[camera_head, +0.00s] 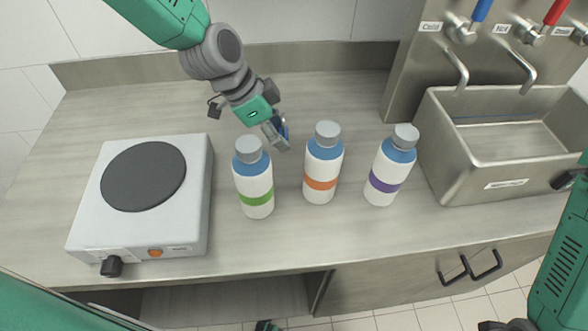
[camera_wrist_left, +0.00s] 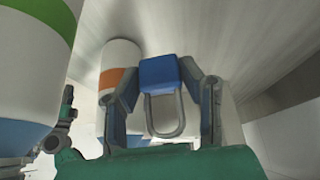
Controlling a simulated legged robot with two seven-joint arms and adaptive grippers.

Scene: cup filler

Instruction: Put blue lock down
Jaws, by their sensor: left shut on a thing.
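My left gripper (camera_head: 274,132) is above the counter, behind the gap between the green-banded and orange-banded bottles. In the left wrist view the gripper (camera_wrist_left: 165,95) is shut on the blue lock (camera_wrist_left: 158,74), which has a blue body and a grey U-shaped shackle. In the head view only a small part of the blue lock (camera_head: 284,130) shows at the fingers. I cannot tell whether the lock touches the counter. My right arm shows at the right edge of the head view, but its fingers are not clearly seen.
Bottles with green (camera_head: 256,190), orange (camera_head: 322,170) and purple (camera_head: 388,172) bands stand in a row on the counter (camera_head: 330,90). A hot plate (camera_head: 190,200) is at left. A metal sink (camera_head: 450,150) with blue and red tap handles is at right. The back counter is clear.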

